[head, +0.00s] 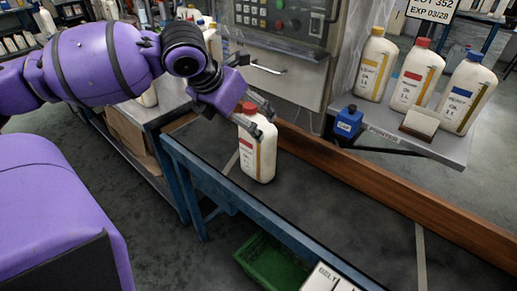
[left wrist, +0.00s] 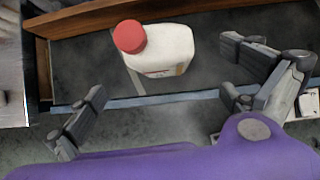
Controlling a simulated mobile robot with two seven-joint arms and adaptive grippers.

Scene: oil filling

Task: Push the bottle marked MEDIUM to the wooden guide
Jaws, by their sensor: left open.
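A white bottle with a red cap and red label (head: 257,155) stands upright on the dark belt. Its label text is too small to read. It also shows in the left wrist view (left wrist: 165,52). The wooden guide (head: 400,205) runs along the belt's far side, and it shows at the top of the left wrist view (left wrist: 85,20). I cannot tell whether the bottle touches it. My left gripper (head: 264,124) is open, its fingers at the bottle's upper part in the head view. In the left wrist view its spread fingers (left wrist: 163,85) are on the near side of the bottle.
A side shelf (head: 385,133) beyond the guide holds bottles with yellow (head: 375,65), red (head: 416,76) and blue (head: 467,95) caps. A blue box (head: 348,122) is nearby. A green crate (head: 270,262) is below the belt. The belt (head: 350,215) is clear to the bottle's right.

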